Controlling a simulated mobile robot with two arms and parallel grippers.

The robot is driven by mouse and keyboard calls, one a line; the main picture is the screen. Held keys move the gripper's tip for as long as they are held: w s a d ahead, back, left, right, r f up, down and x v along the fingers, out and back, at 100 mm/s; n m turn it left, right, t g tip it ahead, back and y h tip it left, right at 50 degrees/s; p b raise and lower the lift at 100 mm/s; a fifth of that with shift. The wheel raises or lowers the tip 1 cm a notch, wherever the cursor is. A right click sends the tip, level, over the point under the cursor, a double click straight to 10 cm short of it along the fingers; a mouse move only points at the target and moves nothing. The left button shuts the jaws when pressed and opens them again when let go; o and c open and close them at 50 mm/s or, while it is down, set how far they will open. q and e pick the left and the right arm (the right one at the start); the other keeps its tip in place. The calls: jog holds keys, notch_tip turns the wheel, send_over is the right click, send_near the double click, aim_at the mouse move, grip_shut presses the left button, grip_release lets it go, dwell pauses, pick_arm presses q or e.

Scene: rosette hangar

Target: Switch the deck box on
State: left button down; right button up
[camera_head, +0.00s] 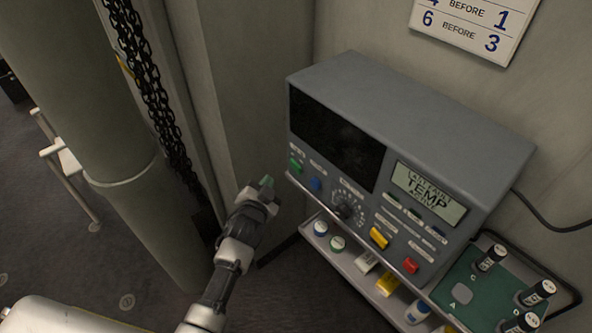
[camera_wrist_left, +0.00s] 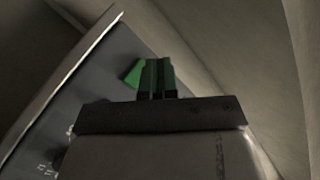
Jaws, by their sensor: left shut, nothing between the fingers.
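The deck box (camera_head: 420,120) is a grey console against the wall, with a dark, blank screen (camera_head: 335,140) and a small lit display (camera_head: 428,192) reading "LAST FAULT TEMP ACTIVE". Its front has a green button (camera_head: 296,164), a blue button (camera_head: 315,184), a black knob (camera_head: 345,210), a yellow switch (camera_head: 379,238) and a red button (camera_head: 410,265). My left gripper (camera_head: 266,183) is shut and empty, just left of the panel's green-button end. In the left wrist view, its green-tipped fingers (camera_wrist_left: 157,76) appear close beside the green button (camera_wrist_left: 133,74); contact cannot be told. My right gripper is out of view.
A shelf (camera_head: 345,264) below the box holds several small containers. A green board (camera_head: 462,293) with several black labelled pegs is at lower right. A thick pillar (camera_head: 100,100) and a hanging chain (camera_head: 150,80) stand left. A number sign (camera_head: 470,25) hangs above.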

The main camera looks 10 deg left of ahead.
aim_at(296, 166)
pick_arm(q)
jog(key=shift+w+d+b, duration=1.15)
jog(key=shift+w+d, duration=0.65)
jog(key=shift+d, duration=0.15)
dwell(0.6)
